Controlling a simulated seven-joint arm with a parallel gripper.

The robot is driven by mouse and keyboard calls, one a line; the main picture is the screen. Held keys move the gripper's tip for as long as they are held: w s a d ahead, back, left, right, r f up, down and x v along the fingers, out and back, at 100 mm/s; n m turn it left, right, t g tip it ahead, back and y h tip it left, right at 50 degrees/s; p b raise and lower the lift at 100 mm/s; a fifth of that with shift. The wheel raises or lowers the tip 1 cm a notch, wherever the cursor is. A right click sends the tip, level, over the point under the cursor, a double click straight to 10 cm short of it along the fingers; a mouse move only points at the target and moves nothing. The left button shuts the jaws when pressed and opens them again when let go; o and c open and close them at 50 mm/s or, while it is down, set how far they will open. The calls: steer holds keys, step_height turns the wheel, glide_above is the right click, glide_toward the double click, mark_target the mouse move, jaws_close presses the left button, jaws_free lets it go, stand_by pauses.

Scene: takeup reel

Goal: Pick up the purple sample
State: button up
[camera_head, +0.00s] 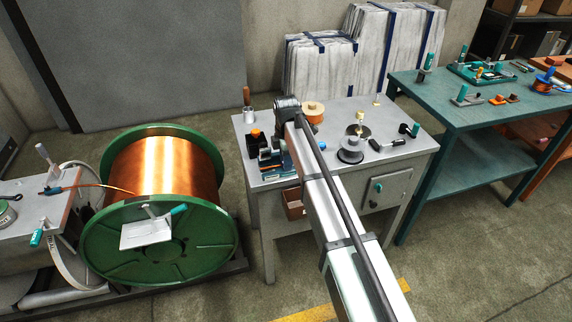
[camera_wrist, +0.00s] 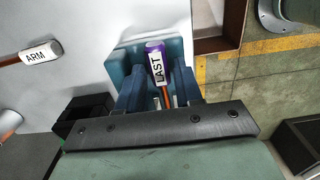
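The purple sample (camera_wrist: 158,64) has a purple end, a white label reading "LAST" and a copper-coloured shaft below it. It lies in or over a teal block (camera_wrist: 128,60) in the wrist view. My gripper (camera_wrist: 160,88) has its two blue fingers on either side of the sample. The fingers look apart, with some gap beside the shaft. Contact with the sample cannot be made out. In the head view my gripper (camera_head: 268,158) is low at the grey table's left front, where I cannot make out the sample.
A second sample labelled "ARM" (camera_wrist: 40,52) lies left in the wrist view. A brown drawer (camera_head: 293,204) juts below the front edge. A large copper reel (camera_head: 165,167) stands left.

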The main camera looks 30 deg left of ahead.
jaws_close()
stand_by(0.3)
